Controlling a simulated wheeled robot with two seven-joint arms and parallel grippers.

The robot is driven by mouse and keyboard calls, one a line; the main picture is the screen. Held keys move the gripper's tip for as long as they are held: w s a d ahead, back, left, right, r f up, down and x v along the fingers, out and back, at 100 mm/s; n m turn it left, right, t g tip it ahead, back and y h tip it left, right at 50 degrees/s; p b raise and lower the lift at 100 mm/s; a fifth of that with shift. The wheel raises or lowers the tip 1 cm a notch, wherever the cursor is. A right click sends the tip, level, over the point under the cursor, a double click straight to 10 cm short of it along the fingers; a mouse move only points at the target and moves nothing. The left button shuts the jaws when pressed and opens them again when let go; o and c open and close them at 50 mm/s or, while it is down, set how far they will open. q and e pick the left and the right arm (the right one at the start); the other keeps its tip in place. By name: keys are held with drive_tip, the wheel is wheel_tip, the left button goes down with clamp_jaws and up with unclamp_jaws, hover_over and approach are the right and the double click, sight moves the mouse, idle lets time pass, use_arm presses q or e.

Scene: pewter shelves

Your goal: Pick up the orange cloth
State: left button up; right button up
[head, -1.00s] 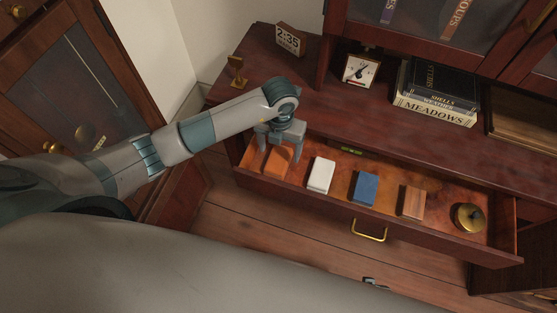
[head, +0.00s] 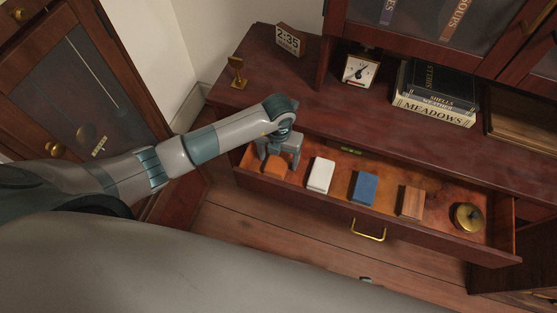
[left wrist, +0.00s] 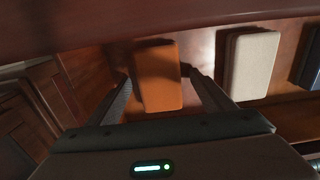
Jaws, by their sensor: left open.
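The orange cloth (head: 275,168) is a folded block lying at the left end of the open drawer (head: 330,209). My left gripper (head: 277,163) is open and points down over it, hiding part of it. In the left wrist view the orange cloth (left wrist: 158,78) shows between the two open fingers of the left gripper (left wrist: 160,82), one finger on each side. I cannot tell whether the fingers touch it. My right gripper is not in view.
In the drawer, a white folded block (head: 320,175), a blue one (head: 364,188), a brown wooden block (head: 411,202) and a round brass item (head: 468,217) lie to the right. The cabinet top (head: 330,110) overhangs behind, bearing a clock (head: 360,70) and books (head: 434,95).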

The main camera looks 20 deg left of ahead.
sight(279, 159)
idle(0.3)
use_arm(q)
drive_tip(key=c, duration=1.1)
drive_tip(key=shift+r, duration=0.15)
wheel_tip(279, 159, up, 18)
drive_tip(key=shift+f, duration=0.1)
